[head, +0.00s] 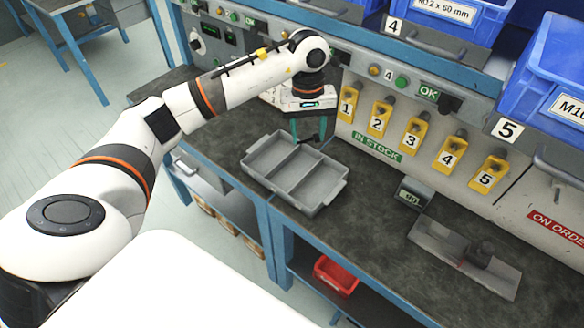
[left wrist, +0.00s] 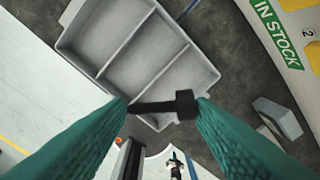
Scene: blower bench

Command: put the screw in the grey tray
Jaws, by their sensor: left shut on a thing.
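The screw (left wrist: 160,106) is dark, with a thick head at its right end in the left wrist view. My left gripper (left wrist: 165,108) is shut on it, with the screw lying across between the two green fingertips. In the head view my left gripper (head: 309,133) hangs at the back edge of the grey tray, and the screw is hard to make out there. The grey tray (head: 318,186) has three compartments, which look empty. It also shows in the left wrist view (left wrist: 112,30), behind and above the screw. My right gripper is not in view.
The tray stands on a dark bench top (head: 370,215). Yellow numbered holders (head: 412,130) line the panel behind it, with blue bins (head: 545,75) above. A small display (head: 412,196) and a grey plate with a block (head: 465,258) lie to the right. A red bin (head: 335,276) sits below.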

